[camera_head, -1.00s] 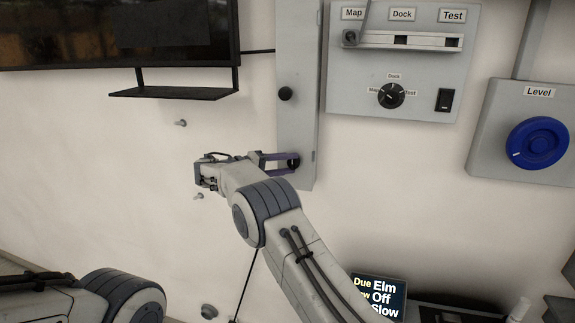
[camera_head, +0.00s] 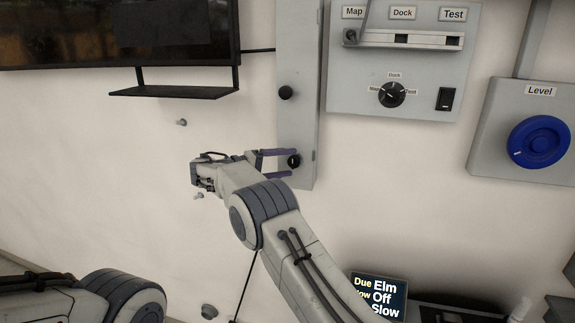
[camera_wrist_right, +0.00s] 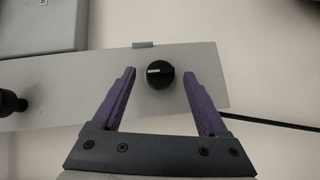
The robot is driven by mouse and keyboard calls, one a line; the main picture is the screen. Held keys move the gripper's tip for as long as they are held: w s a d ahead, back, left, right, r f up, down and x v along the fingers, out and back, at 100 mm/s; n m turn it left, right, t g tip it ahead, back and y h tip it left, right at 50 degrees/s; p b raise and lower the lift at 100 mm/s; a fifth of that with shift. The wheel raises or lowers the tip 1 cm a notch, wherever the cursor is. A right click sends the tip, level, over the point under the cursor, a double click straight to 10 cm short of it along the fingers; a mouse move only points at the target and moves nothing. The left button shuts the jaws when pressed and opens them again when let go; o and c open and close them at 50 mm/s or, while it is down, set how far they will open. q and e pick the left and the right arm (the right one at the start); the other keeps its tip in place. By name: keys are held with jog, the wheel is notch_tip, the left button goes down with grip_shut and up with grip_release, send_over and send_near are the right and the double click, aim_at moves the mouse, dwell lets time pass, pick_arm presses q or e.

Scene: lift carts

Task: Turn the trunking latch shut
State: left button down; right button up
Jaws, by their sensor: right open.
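The trunking (camera_head: 299,55) is a tall grey channel on the wall, right of the dark screen. Its latch (camera_head: 293,161) is a small round black knob near the lower end. In the right wrist view the latch (camera_wrist_right: 160,74) shows a white line lying nearly level, pointing left. My right gripper (camera_head: 284,163) is open, its purple fingers on either side of the latch in the head view. In the right wrist view the gripper (camera_wrist_right: 160,84) has gaps on both sides of the knob, with the latch near the fingertips. My left gripper is not in view.
A second black knob (camera_head: 285,92) sticks out higher on the trunking. A panel (camera_head: 350,88) with a dial and switch stands to the right, then a blue Level wheel (camera_head: 539,142). Wall pegs (camera_head: 181,122) and a black shelf (camera_head: 185,91) are at the left.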

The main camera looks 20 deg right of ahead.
jog(key=b+v, duration=0.2)
jog(key=v, duration=0.7)
jog(key=shift+a, duration=0.25)
jog(key=s+a+f+n+y+b, duration=0.1)
jog(key=s+a+f+n+y, duration=0.3)
jog(key=s, duration=0.3)
jog(key=s+a+f+n+y, duration=0.3)
jog(key=s+a+y, duration=0.15)
jog(key=s, duration=0.35)
jog(key=s+f+g+y, duration=0.1)
jog(key=s+f+y, duration=0.2)
jog(key=s, duration=0.7)
jog(key=s+f+g+y+b, duration=0.1)
jog(key=s+f+y, duration=0.1)
jog(key=s, duration=0.8)
jog(key=s+a+f+g+y, duration=0.1)
jog(key=s+f+y, duration=0.2)
jog(key=s, duration=0.7)
notch_tip(320, 180, down, 2)
jog(key=shift+f+m+y, duration=0.1)
jog(key=shift+m+y, duration=0.2)
jog(key=shift+y, duration=0.05)
